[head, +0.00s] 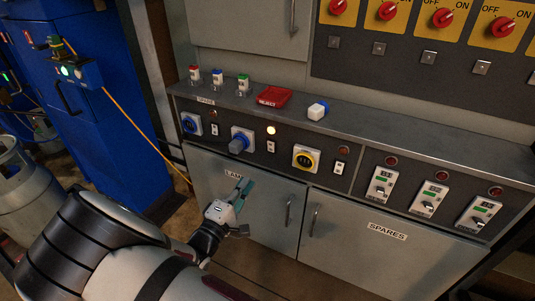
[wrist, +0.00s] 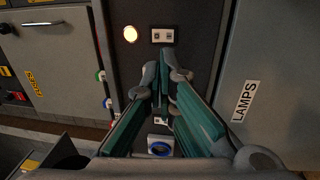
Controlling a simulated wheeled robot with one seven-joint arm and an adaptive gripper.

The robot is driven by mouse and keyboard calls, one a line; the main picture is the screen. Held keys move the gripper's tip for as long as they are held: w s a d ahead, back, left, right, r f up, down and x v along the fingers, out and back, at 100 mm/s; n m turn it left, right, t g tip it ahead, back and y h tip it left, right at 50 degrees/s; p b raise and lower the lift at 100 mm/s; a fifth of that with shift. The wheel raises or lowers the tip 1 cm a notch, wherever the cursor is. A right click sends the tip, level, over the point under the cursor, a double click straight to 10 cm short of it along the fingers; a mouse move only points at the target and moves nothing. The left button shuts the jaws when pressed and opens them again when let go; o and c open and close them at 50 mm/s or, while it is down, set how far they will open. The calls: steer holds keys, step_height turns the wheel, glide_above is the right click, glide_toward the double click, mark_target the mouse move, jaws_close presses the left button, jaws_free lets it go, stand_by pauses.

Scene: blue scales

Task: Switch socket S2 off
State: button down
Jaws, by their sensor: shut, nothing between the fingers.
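Three sockets sit in a row on the dark front panel; their S-numbers are not readable. The middle socket (head: 241,140) has a blue plug or knob in it. To its right a lit lamp (head: 271,131) sits above a small rocker switch (head: 271,146). The lamp (wrist: 131,34) and switch (wrist: 163,36) also show in the wrist view, beyond my fingertips. My gripper (head: 245,186) is shut and empty, in front of the lamps door and below the middle socket. In the wrist view my gripper (wrist: 164,82) covers the middle socket.
A blue socket (head: 191,124) is on the left and a yellow-ringed socket (head: 306,158) on the right, each with a switch. Several breakers (head: 383,185) stand farther right. A gas cylinder (head: 22,185) is far left.

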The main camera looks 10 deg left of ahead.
mark_target(271, 146)
steer(key=shift+w, duration=0.1)
steer(key=b+x, duration=0.3)
steer(key=x, duration=1)
steer(key=shift+w+d+r+b, duration=0.1)
steer(key=shift+w+d+b, duration=0.05)
steer(key=shift+w+b, duration=0.2)
steer(key=shift+w+d+r, duration=0.1)
